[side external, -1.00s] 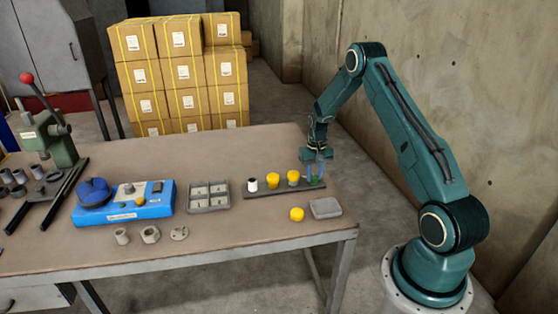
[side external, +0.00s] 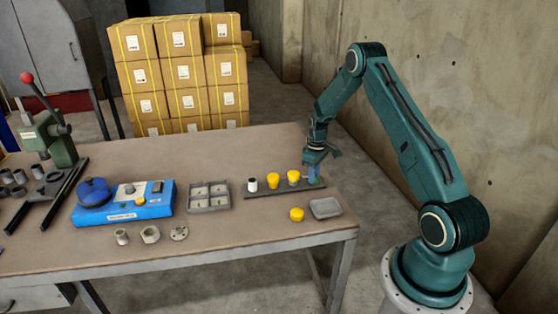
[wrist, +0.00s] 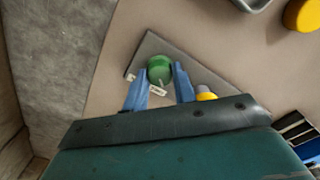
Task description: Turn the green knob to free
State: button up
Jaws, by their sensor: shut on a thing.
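The green knob (wrist: 160,66) stands at the end of a dark grey strip (wrist: 151,47) on the table. In the wrist view it sits between my two blue fingers, and small white labels lie beside it on the strip. I cannot read the labels. My gripper (wrist: 159,76) is shut on the green knob, pointing down from above. In the side view my gripper (side external: 313,177) is at the right end of the strip, and the fingers mostly hide the knob there.
Two yellow knobs (side external: 273,180) and a white-and-black knob (side external: 252,184) stand on the same strip, left of my gripper. A loose yellow piece (side external: 297,214) and a grey dish (side external: 325,208) are in front. A compartment tray (side external: 208,197) and a blue device (side external: 125,203) are further left.

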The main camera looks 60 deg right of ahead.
dwell(0.4)
jog(key=o, duration=1)
jog(key=shift+r, duration=0.15)
notch_tip(320, 180, up, 14)
jog(key=shift+f, duration=0.25)
jog(key=shift+a+r, duration=0.1)
